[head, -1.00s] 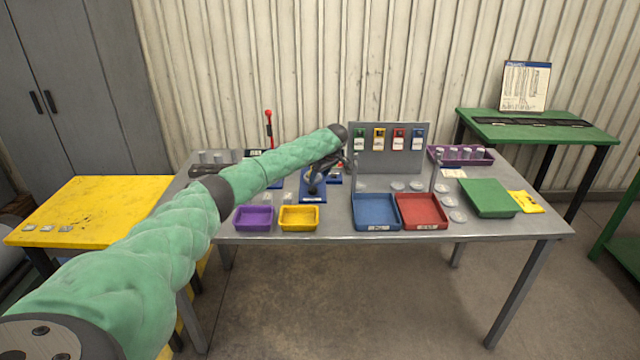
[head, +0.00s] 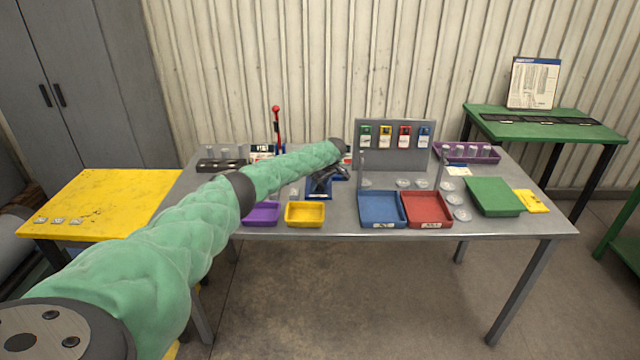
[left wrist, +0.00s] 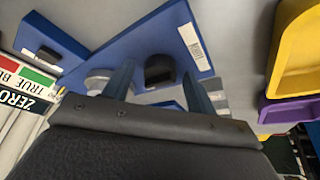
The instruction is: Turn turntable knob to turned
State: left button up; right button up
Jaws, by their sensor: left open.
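A blue plate (left wrist: 196,45) with a white label fills the upper middle of the left wrist view. A rounded black knob (left wrist: 160,70) stands on it, beside a pale grey round part (left wrist: 98,80). My left gripper (left wrist: 158,72) is open, with one finger on each side of the black knob in this view. Contact and the remaining depth cannot be told. In the head view my left gripper (head: 326,176) is low over the blue plate (head: 319,188) and hides most of it, including the knob. The right gripper is out of view.
Near the gripper are a yellow tray (head: 305,222), a purple tray (head: 262,222) and a red-topped lever (head: 276,128). Blue (head: 380,222) and red (head: 426,222) trays lie right, before an upright grey panel (head: 365,133). A second blue base (left wrist: 62,38) sits left in the wrist view.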

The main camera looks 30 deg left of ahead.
pick_arm(q)
jog(key=shift+c, duration=0.5)
jog(key=c, duration=0.9)
